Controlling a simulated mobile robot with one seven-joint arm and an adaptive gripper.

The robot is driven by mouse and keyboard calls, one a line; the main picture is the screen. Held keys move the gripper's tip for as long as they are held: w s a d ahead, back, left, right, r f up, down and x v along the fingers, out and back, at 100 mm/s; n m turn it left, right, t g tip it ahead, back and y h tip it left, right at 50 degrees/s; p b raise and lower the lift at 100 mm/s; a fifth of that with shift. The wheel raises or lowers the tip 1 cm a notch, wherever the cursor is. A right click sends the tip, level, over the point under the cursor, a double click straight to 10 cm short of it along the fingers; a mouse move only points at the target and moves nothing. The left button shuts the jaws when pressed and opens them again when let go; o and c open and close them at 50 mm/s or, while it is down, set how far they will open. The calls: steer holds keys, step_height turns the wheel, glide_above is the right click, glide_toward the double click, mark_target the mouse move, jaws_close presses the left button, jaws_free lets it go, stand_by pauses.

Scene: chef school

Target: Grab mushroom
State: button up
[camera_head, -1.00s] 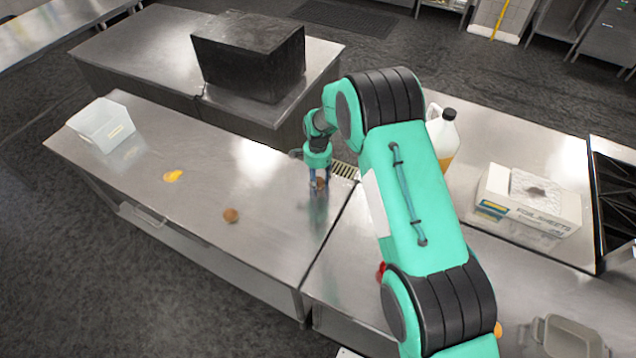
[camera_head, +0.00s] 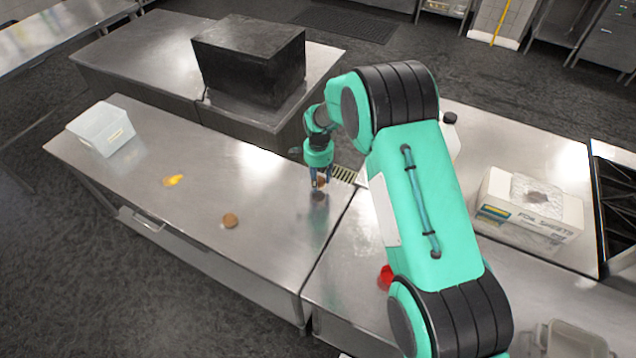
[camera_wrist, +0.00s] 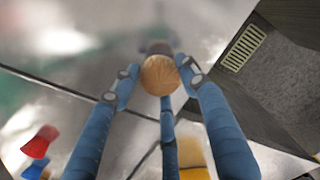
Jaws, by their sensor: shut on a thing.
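My gripper (camera_head: 320,181) is above the steel counter (camera_head: 270,200), near its right end. In the wrist view my gripper (camera_wrist: 158,78) has its blue fingers shut on a round, brown, ribbed mushroom (camera_wrist: 160,74). The held mushroom also shows small between the fingertips in the head view (camera_head: 321,182). It is a little above the counter, with a dark reflection or shadow below it. The fingers hide part of its sides.
Another round brown item (camera_head: 230,220) and a yellow-orange item (camera_head: 173,180) lie on the counter. A whitish container (camera_head: 102,130) stands at its left end. A foil sheets box (camera_head: 530,205), a bottle (camera_head: 450,133) and a red object (camera_head: 386,277) are to the right.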

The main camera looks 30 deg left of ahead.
steer(key=s+d, duration=0.3)
steer(key=s, duration=0.1)
steer(key=s+d+b, duration=0.1)
steer(key=s+d, duration=0.2)
steer(key=s+d+r, duration=0.1)
steer(key=s+d, duration=0.3)
steer(key=shift+s+r+b, duration=0.1)
steer(key=shift+s+b, duration=0.25)
stand_by(0.5)
